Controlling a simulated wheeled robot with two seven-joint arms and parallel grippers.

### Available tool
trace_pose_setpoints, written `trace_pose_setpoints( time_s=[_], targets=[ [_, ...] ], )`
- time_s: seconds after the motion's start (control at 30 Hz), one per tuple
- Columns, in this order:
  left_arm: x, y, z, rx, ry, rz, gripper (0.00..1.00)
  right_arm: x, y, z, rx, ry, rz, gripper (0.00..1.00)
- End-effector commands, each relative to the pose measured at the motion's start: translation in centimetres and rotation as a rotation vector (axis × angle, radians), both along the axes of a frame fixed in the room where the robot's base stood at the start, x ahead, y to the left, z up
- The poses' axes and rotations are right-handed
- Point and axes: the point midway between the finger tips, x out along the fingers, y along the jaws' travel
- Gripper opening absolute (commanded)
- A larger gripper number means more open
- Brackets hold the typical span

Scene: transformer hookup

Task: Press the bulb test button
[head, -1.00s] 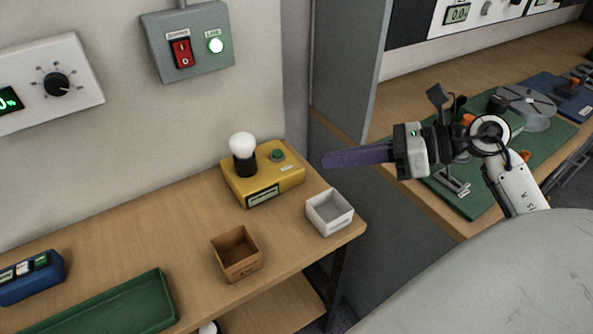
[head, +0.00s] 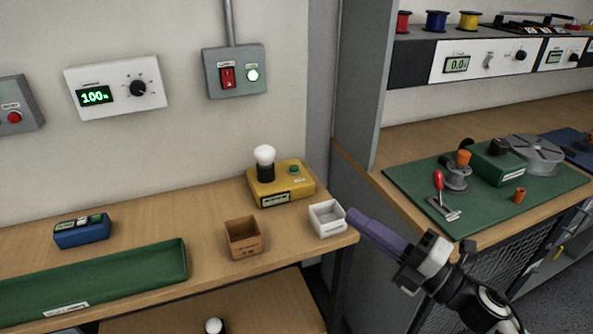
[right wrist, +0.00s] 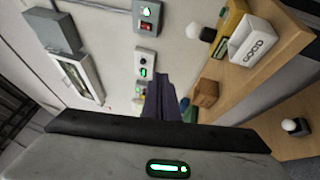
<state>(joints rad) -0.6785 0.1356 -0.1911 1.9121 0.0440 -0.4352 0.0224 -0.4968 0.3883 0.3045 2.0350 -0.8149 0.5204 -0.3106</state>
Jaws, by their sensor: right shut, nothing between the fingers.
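The yellow bulb tester (head: 283,184) stands on the wooden bench against the wall. It carries a white bulb (head: 264,155) in a black socket and a green button (head: 294,169) on its top. My right gripper (head: 350,214) has long purple fingers, shut and empty. In the head view its tips are just right of the white box (head: 328,219), below and right of the tester; whether they touch the box I cannot tell. In the right wrist view the purple fingers (right wrist: 160,90) point up the picture, and the tester (right wrist: 233,18) is partly cut off at the top. My left gripper is not in view.
A brown box (head: 243,238), a green tray (head: 95,282) and a blue device (head: 82,231) sit on the bench. A grey switch box (head: 235,72) with a lit green lamp and a dial panel (head: 116,86) hang on the wall. A second bench with a green mat (head: 480,190) stands to the right.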

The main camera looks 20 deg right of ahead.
Motion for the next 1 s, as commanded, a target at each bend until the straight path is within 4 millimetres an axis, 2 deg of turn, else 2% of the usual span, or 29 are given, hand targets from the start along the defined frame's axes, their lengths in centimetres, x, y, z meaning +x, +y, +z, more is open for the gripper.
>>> trace_pose_setpoints(
  time_s=[0.1, 0.17, 0.23, 0.3, 0.4, 0.5, 0.6, 0.73, 0.83, 1.0],
  targets=[
    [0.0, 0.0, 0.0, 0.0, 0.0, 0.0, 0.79, 0.1, -0.5, -5.3, 0.343, 0.197, -0.124, 0.0],
    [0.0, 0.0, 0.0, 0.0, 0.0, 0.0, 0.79, -0.3, -0.4, -8.6, 0.512, 0.311, -0.192, 0.0],
    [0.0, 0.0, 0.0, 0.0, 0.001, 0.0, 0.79, -1.3, 0.3, -13.1, 0.703, 0.46, -0.274, 0.0],
    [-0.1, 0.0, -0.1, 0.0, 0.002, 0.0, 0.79, -2.9, 1.7, -17.5, 0.873, 0.608, -0.352, 0.0],
    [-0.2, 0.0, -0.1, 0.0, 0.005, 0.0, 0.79, -5.7, 4.3, -23.0, 1.069, 0.808, -0.452, 0.0],
    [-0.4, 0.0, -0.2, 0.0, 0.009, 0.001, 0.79, -8.8, 7.4, -27.1, 1.21, 0.98, -0.531, 0.0],
    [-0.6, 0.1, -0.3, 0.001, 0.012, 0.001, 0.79, -11.4, 10.0, -29.8, 1.308, 1.115, -0.591, 0.0],
    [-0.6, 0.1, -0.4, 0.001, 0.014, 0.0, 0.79, -13.7, 12.3, -31.6, 1.378, 1.223, -0.637, 0.0],
    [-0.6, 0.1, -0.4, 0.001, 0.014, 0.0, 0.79, -14.5, 13.1, -32.1, 1.4, 1.261, -0.653, 0.0],
    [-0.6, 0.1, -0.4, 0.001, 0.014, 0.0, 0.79, -14.7, 13.3, -32.2, 1.404, 1.27, -0.658, 0.0]
  ],
)
